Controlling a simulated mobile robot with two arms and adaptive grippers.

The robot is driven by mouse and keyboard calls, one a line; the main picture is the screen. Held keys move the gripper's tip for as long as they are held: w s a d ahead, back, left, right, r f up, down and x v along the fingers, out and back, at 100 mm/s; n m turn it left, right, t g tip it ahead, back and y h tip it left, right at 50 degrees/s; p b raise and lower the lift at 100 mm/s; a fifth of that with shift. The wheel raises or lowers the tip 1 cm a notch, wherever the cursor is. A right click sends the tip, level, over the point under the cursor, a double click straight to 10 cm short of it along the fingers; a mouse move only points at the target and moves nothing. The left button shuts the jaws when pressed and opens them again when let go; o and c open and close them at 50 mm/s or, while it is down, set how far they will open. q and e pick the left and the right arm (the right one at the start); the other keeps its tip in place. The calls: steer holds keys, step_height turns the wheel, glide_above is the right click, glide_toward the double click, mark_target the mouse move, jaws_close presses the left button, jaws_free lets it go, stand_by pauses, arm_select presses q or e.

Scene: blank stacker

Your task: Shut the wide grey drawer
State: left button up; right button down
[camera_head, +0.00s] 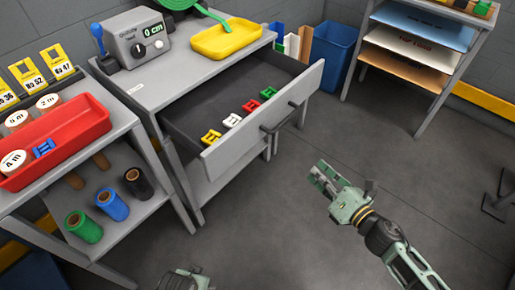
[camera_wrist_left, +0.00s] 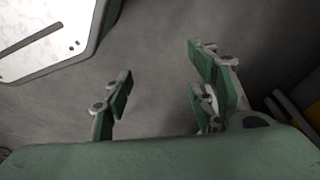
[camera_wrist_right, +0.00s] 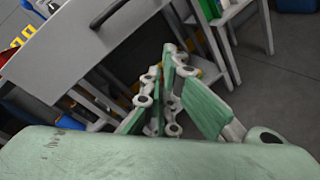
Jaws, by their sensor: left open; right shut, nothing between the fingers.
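The wide grey drawer (camera_head: 265,125) is pulled out from under the grey bench in the head view. A dark bar handle (camera_head: 280,118) runs along its front panel. Several small coloured pieces lie inside it. The drawer front (camera_wrist_right: 85,40) also shows at upper left in the right wrist view. My right gripper (camera_head: 320,175) is shut and empty, to the right of the drawer front and apart from it. My left gripper (camera_head: 188,278) shows only at the bottom edge in the head view; in the left wrist view it is open and empty (camera_wrist_left: 160,75) over the floor.
A yellow tray (camera_head: 226,40) and a grey device (camera_head: 135,38) stand on the bench top. A red tray (camera_head: 60,145) and several spools are on the left bench. A blue bin (camera_head: 332,52) and a shelf rack (camera_head: 410,50) stand behind. The floor in front is clear.

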steer(key=s+a+r+n+g+y+b, duration=0.3)
steer(key=s+a+r+n+y, duration=0.2)
steer(key=a+r+n, duration=0.5)
steer(key=n+p, duration=0.2)
glide_toward(247, 139)
steer(key=x, duration=0.5)
steer(key=shift+a+r, duration=0.15)
steer(key=shift+a, duration=0.25)
steer(key=shift+w+a, duration=0.45)
steer(key=shift+a, duration=0.1)
arm_select(q)
step_height(247, 139, down, 2)
steer(key=shift+f, duration=0.25)
steer(key=shift+a, duration=0.1)
arm_select(e)
steer(key=shift+w, duration=0.1)
